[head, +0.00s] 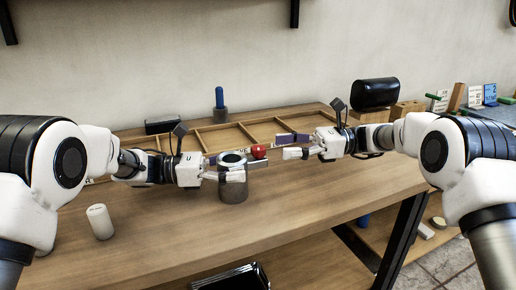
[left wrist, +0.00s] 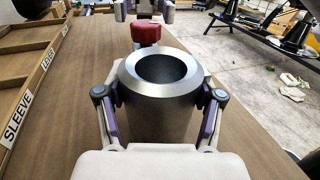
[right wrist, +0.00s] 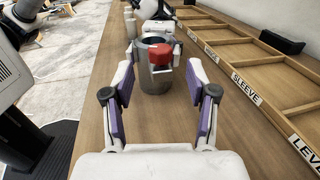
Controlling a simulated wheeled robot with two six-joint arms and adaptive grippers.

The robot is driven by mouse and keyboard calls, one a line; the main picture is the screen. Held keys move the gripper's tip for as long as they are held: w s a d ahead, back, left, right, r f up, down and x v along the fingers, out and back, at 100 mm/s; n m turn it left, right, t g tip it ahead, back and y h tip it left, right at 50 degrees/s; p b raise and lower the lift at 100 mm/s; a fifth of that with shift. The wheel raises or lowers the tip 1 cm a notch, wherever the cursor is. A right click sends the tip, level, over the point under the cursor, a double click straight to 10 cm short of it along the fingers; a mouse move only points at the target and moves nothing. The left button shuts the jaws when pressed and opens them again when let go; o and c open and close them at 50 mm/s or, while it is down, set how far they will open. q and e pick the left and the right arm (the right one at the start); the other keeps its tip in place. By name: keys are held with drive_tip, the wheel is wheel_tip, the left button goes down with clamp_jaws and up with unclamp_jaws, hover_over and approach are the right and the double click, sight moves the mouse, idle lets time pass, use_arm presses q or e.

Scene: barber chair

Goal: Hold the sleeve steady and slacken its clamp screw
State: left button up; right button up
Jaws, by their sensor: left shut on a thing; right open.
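The sleeve (head: 233,182) is a grey metal cylinder with a wide bore, standing upright on the wooden table. My left gripper (head: 226,177) is shut around it from the left; the left wrist view shows the sleeve (left wrist: 160,95) between its two fingers. The clamp screw has a red head (head: 258,151) on the sleeve's right side. The red head also shows in the right wrist view (right wrist: 161,57), facing my right gripper. My right gripper (head: 290,150) is open and empty, a short gap to the right of the red head (left wrist: 146,33).
A divided wooden tray (head: 205,140) runs along the back; its labels include SLEEVE (right wrist: 246,88) and LEVER. A blue-handled tool (head: 219,98) stands behind it. A white cylinder (head: 100,222) stands at front left. The table's front right is clear.

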sight(258, 148)
drive_tip(key=a, duration=0.7)
drive_tip(key=shift+s, duration=0.35)
clamp_jaws()
drive_tip(key=shift+g, duration=0.3)
drive_tip(key=n+g+h, duration=0.1)
drive_tip(key=n+g, duration=0.2)
drive_tip(key=g, duration=0.1)
drive_tip(key=shift+w+a+f, duration=0.1)
drive_tip(key=shift+w, duration=0.05)
drive_tip(key=shift+n+g+h, duration=0.3)
drive_tip(key=shift+n+g, duration=0.2)
drive_tip(key=shift+g, duration=0.2)
unclamp_jaws()
